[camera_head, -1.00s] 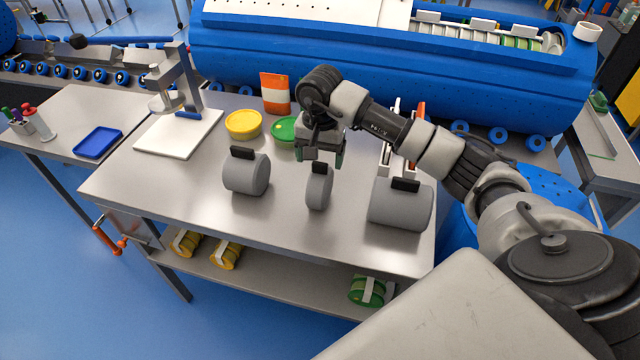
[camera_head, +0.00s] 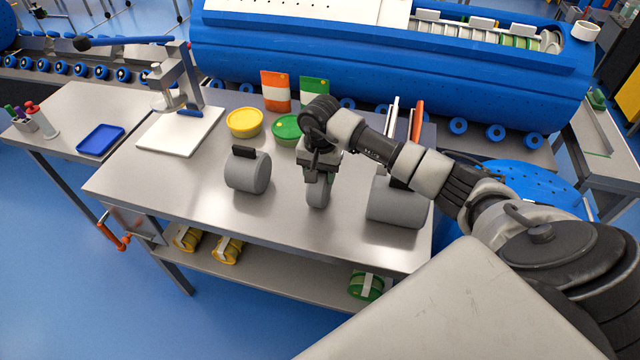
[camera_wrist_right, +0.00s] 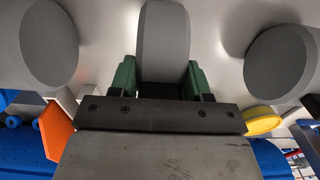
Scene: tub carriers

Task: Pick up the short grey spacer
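The short grey spacer (camera_head: 317,195) is the thin disc standing on its rim on the steel table, between two wider grey cylinders. My right gripper (camera_head: 319,180) is down over its top from above. In the right wrist view the spacer (camera_wrist_right: 163,40) lies between the green fingers (camera_wrist_right: 162,80), one on each side and very near its faces. Whether they press on it does not show. My left gripper is not in view.
Yellow (camera_head: 244,123) and green (camera_head: 286,129) tubs stand behind. The table front is clear.

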